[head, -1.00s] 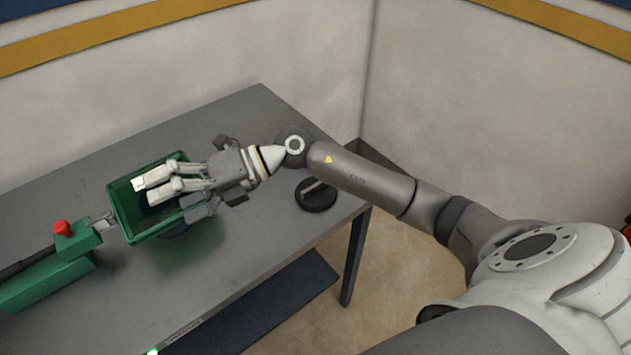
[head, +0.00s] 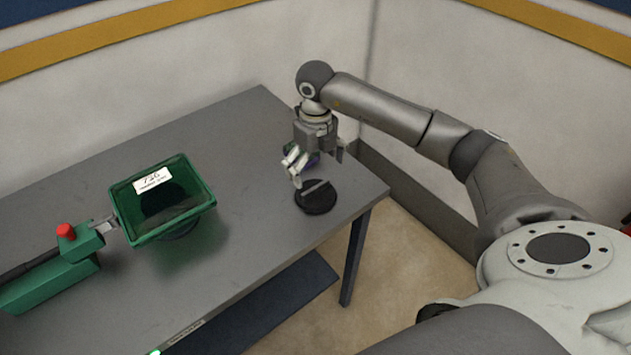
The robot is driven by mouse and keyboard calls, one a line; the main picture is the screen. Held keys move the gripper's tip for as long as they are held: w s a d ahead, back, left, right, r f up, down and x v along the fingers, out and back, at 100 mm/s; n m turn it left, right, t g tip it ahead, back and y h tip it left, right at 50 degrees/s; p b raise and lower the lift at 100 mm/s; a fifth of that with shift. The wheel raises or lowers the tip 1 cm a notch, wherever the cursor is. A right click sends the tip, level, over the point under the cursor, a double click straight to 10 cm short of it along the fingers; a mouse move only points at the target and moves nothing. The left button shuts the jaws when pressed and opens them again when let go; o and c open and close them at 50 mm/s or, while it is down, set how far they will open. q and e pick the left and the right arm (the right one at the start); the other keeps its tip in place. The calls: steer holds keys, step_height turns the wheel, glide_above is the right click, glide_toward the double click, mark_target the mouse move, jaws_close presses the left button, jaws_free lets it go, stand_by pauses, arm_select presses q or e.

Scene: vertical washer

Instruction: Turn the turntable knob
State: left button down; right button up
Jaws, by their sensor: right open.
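The turntable knob (head: 316,198) is a black round dial with a raised grey bar across its top. It sits on the grey table near the right end. My right gripper (head: 298,168) points down just above and slightly left of the knob, open. Its fingers appear apart from the knob, though the exact gap is hard to tell. My left gripper is not in view.
A green bin (head: 205,196) with a white label stands at the table's middle. A green device with a red button (head: 66,230) is left of it. The grey table (head: 250,125) is clear behind the bin. Walls stand behind and at the right.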

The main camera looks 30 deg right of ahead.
mark_target(316, 186)
steer(key=shift+f+p, duration=0.7)
steer(key=shift+f, duration=2.5)
steer(key=c, duration=1)
